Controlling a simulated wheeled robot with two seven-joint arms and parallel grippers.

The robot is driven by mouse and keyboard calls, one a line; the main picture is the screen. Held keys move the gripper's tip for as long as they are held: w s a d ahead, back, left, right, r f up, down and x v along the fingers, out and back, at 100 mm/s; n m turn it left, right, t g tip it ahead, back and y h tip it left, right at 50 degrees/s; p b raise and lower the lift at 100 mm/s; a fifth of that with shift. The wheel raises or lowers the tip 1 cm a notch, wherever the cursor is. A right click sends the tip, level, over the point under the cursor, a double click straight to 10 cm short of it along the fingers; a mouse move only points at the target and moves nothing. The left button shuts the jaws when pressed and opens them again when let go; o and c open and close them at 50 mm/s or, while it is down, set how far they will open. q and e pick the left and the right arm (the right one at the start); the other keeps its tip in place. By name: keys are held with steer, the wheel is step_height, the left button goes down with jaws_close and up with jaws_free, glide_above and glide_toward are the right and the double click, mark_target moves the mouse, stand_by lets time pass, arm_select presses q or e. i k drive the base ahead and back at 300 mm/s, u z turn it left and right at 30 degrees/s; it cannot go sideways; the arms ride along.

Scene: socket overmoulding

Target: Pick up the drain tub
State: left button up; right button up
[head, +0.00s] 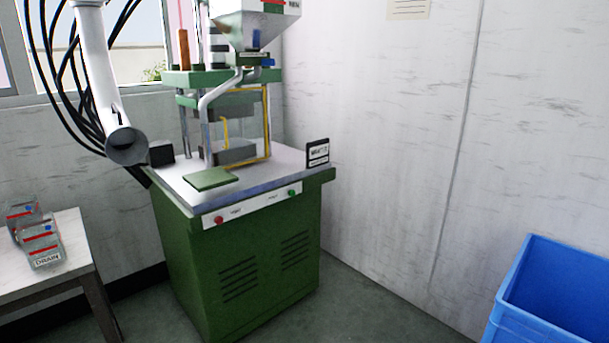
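A small grey tub (42,244) with red stripes, a blue dot and a label reading DRAIN stands on the white-topped table at the left edge of the head view. A similar marked container (21,213) stands close behind it, partly hidden by it. Whether the two touch is hard to tell. Neither of my grippers shows in this view, so what they hold cannot be seen.
The white table (72,228) is bare right of the tubs. A green moulding machine (245,250) stands in the middle, with a green plate (210,179) and a black sign (317,153) on its top. A blue bin (550,300) is at lower right. Floor shows between machine and bin.

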mark_target(40, 238)
steer(key=u, duration=1.95)
